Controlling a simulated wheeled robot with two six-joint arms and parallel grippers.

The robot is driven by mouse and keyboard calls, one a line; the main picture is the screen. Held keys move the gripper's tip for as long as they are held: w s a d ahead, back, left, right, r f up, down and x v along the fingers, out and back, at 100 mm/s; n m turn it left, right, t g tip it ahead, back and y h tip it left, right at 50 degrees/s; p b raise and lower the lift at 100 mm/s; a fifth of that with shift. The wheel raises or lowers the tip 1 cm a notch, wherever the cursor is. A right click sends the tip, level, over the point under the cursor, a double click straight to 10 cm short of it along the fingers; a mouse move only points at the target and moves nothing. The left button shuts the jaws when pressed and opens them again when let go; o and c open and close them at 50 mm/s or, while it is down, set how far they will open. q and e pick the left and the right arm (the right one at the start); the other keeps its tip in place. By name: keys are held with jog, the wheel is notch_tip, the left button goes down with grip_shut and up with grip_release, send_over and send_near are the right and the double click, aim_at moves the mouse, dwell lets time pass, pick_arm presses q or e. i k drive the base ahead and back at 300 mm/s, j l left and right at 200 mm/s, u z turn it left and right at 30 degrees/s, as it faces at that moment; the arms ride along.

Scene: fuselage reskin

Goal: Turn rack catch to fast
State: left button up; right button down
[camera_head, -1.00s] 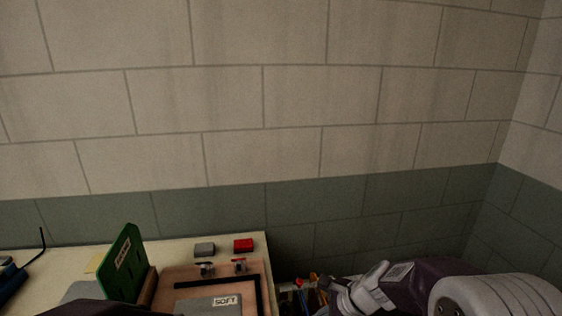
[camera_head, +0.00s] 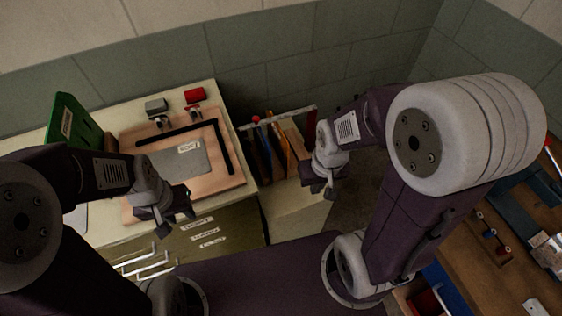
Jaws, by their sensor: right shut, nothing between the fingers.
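A rack (camera_head: 292,143) stands just right of the cream bench, with several upright boards in it. A white bar (camera_head: 290,115) runs across its top. A small red knob (camera_head: 256,120) sits at the bar's left part; I cannot tell which way any catch is turned. My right gripper (camera_head: 323,190) is shut and empty, pointing down in front of and to the right of the rack, apart from the bar. My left gripper (camera_head: 177,222) hangs over the front edge of the bench, well left of the rack. Its fingers are too small and dark to judge.
The cream bench (camera_head: 105,232) holds a pinkish board with a grey labelled plate (camera_head: 178,158), a green upright panel (camera_head: 70,125), and red (camera_head: 195,95) and grey (camera_head: 156,105) blocks. Drawers with handles are below. A wooden workbench (camera_head: 490,255) with tools is at the right.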

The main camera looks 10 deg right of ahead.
aim_at(246, 143)
jog(key=k+l+u, duration=0.3)
jog(key=u, duration=0.15)
jog(key=k+l+u, duration=0.25)
jog(key=u, duration=0.2)
jog(key=k+u, duration=0.45)
jog(key=i+l, duration=0.05)
